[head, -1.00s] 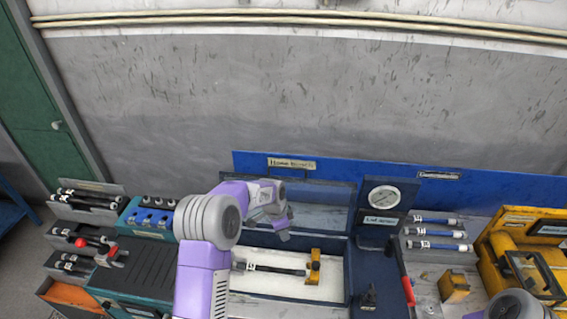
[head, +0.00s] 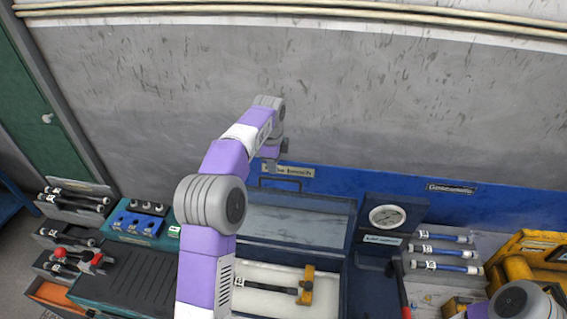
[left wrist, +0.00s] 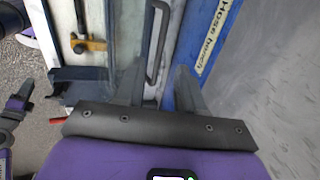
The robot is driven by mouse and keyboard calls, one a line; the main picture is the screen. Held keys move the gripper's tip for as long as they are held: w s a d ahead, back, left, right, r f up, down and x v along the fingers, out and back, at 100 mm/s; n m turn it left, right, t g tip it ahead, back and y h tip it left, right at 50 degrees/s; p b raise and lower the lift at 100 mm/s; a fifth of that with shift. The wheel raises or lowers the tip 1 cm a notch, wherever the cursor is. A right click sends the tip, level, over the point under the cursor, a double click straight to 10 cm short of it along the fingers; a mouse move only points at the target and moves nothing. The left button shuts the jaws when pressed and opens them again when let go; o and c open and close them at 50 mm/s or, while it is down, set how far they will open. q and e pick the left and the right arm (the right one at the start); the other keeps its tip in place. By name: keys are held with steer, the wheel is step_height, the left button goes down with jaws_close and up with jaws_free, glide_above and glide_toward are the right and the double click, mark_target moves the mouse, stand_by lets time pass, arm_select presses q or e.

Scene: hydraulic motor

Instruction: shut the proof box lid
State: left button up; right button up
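The proof box (head: 345,300) is a dark blue box with a pale inside. Its lid (head: 300,226), framed in dark blue with a pale panel, stands open at the back. A dark bar handle (head: 287,182) is on the lid's upper edge; it also shows in the left wrist view (left wrist: 160,42). My left gripper (head: 272,158) is above and behind the lid's top edge. In the left wrist view its two fingers (left wrist: 158,84) are spread, with the handle's near end between them; I cannot tell whether they touch it. My right gripper is not in the head view.
A hose with a yellow fitting (head: 305,285) lies in the box. A pressure gauge (head: 387,217) and a red lever (head: 404,292) stand to its right. Hose racks (head: 445,254) and yellow equipment (head: 540,252) are farther right. A blue rail labelled Hose bench (head: 340,181) runs behind.

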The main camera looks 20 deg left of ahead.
mark_target(276, 179)
arm_select(q)
steer(key=f, duration=0.2)
steer(key=w+f, duration=0.1)
steer(key=f, duration=0.4)
steer(key=shift+w+a+f, duration=0.15)
steer(key=shift+w+f, duration=0.1)
steer(key=shift+w, duration=0.05)
steer(key=shift+s+r, duration=0.1)
jaws_close()
